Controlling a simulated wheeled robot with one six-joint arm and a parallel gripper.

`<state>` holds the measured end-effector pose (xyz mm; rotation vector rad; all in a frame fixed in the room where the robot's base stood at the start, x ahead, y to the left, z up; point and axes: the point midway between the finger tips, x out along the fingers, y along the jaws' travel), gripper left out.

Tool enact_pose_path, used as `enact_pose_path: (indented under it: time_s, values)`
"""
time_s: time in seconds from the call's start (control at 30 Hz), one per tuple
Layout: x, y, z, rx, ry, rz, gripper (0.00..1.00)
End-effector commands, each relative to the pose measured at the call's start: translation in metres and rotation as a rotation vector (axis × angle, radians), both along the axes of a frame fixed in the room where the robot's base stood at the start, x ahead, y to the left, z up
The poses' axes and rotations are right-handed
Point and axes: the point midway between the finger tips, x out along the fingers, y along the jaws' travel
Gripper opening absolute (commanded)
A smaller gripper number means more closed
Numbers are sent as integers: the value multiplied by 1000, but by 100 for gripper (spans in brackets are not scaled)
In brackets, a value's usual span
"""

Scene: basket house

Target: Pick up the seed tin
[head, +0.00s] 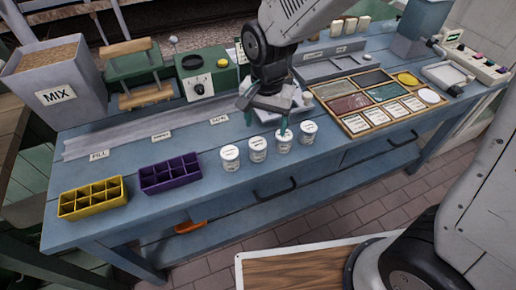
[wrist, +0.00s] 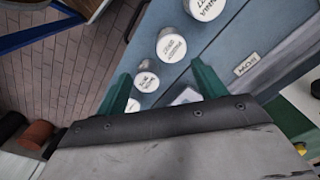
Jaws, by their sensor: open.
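Several white tins with round labelled lids stand in a short row on the blue bench. In the head view they run from the left tin (head: 230,158) through two middle tins, one (head: 257,150) and another (head: 284,143), to the right tin (head: 307,132). I cannot tell from the lids which one is the seed tin. My gripper (head: 266,121) is open and empty above the row, its green fingers pointing down. In the wrist view my gripper (wrist: 162,69) has its fingers spread, with one tin (wrist: 146,81) between them and another (wrist: 171,45) just beyond.
A yellow divided tray (head: 92,198) and a purple one (head: 170,174) stand left of the tins. A wooden tray of coloured panels and cards (head: 345,126) lies to the right. A grey MIX bin (head: 57,95) stands at the left end. Bare bench lies before the tins.

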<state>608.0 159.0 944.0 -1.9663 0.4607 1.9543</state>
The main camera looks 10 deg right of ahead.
Motion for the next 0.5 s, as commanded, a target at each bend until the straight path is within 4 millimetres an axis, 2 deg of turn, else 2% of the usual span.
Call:
enact_pose_path:
  time_s: [0.03,0.17,0.5]
  values:
    - [2,9,-10,-3,5,-10,70]
    - [4,20,-24,-4,8,-34,70]
    - [6,20,-62,-5,10,-41,70]
